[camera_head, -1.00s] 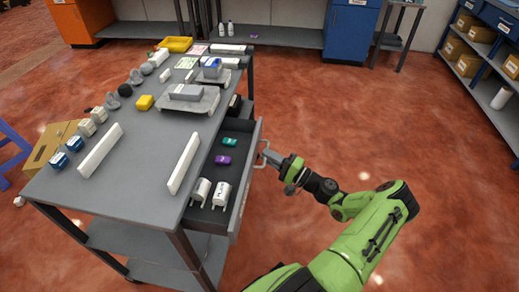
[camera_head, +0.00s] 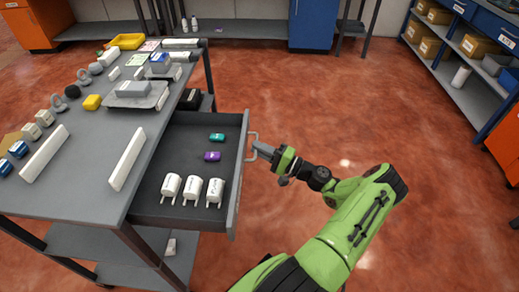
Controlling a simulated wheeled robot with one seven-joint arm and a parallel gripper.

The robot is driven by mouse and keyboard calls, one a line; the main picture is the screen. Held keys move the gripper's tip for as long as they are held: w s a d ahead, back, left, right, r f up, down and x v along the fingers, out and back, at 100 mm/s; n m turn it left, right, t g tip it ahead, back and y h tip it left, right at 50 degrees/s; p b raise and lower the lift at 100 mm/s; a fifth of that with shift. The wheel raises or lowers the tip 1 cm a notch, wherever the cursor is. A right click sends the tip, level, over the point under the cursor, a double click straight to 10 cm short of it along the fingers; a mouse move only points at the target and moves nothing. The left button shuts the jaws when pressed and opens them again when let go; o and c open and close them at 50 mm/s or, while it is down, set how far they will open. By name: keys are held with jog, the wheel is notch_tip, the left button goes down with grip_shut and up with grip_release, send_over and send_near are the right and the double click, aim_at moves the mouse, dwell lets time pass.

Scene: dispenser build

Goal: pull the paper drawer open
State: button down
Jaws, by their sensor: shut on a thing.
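The grey drawer (camera_head: 156,207) sticks out well from the right side of the workbench, below its top. Inside it lie a green item (camera_head: 217,136), a purple item (camera_head: 212,156) and three white roll-like pieces (camera_head: 193,188) in a row near the front. My gripper (camera_head: 259,149) is at the silver bar handle (camera_head: 251,147) on the drawer's outer face and is shut on it. The fingertips are small in this view, and the handle is partly covered by them.
The grey workbench (camera_head: 84,176) carries two white bars, a yellow tray (camera_head: 127,41) and several small parts. Blue shelving (camera_head: 480,45) with boxes stands at the right. The red floor (camera_head: 300,90) behind and right of my arm is clear.

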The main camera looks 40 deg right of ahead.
jog(key=shift+f, duration=0.1)
jog(key=c, duration=1.2)
grip_release()
jog(key=v, duration=1.5)
jog(key=shift+s+p, duration=0.35)
jog(key=shift+s, duration=0.05)
jog(key=shift+d, duration=0.1)
